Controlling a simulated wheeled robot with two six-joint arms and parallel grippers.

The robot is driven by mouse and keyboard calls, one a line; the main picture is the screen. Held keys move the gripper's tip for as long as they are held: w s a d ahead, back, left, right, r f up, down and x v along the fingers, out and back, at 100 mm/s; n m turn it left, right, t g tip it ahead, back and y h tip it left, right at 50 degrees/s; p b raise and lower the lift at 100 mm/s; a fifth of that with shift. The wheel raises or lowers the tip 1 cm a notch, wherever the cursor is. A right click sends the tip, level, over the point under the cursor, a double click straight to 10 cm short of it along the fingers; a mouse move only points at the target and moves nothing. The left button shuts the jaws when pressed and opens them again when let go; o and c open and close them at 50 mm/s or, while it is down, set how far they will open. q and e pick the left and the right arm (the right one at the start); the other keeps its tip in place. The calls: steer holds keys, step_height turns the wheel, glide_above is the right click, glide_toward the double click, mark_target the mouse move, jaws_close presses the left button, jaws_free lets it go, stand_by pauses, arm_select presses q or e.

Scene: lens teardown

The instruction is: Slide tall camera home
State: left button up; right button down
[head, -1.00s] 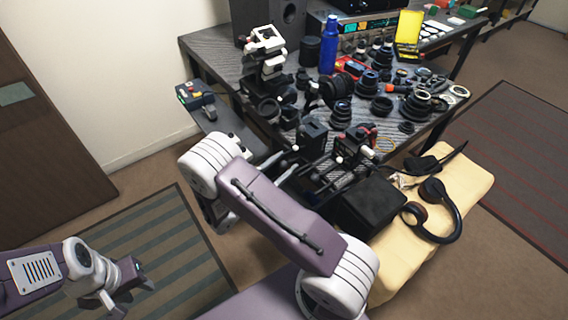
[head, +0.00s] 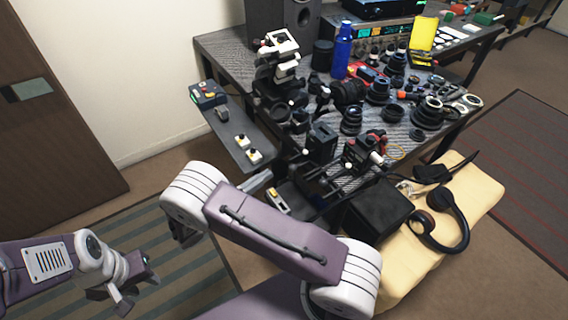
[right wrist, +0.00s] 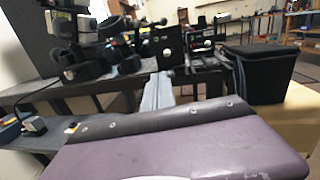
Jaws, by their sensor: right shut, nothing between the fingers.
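The tall camera appears to be the black upright box (head: 322,142) on a dark slide at the table's front edge; I cannot be sure which body it is. It stands to the left of a lower black-and-red unit (head: 362,149). My right gripper (head: 179,236) shows only as a dark end below my bent right elbow, away from the camera, shut and empty. Its fingertips are not clear in the right wrist view, where my purple arm link fills the bottom. My left gripper (head: 136,292) is open and empty over the striped rug, far from the table.
A side shelf with a button box (head: 207,95) and small switches (head: 242,142) adjoins the table. A black case (head: 376,210) and headphones (head: 445,220) lie on a cream bench (head: 480,190). Lens parts crowd the tabletop. A blue bottle (head: 342,50) stands behind.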

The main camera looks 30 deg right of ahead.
steer(key=w+r+m+g+p, duration=0.2)
steer(key=w+r+g, duration=0.1)
steer(key=r, duration=0.1)
steer(key=b, duration=0.2)
glide_toward(307, 138)
steer(key=d, duration=0.7)
steer(key=shift+f, duration=0.25)
steer(key=d, duration=0.1)
steer(key=d+p, duration=0.1)
steer(key=d, duration=0.1)
steer(key=d+p, duration=0.1)
steer(key=shift+w+d+r, duration=0.1)
steer(key=shift+w+d, duration=0.15)
steer(key=shift+d, duration=0.1)
steer(key=shift+r, duration=0.1)
steer(key=shift+a, duration=0.15)
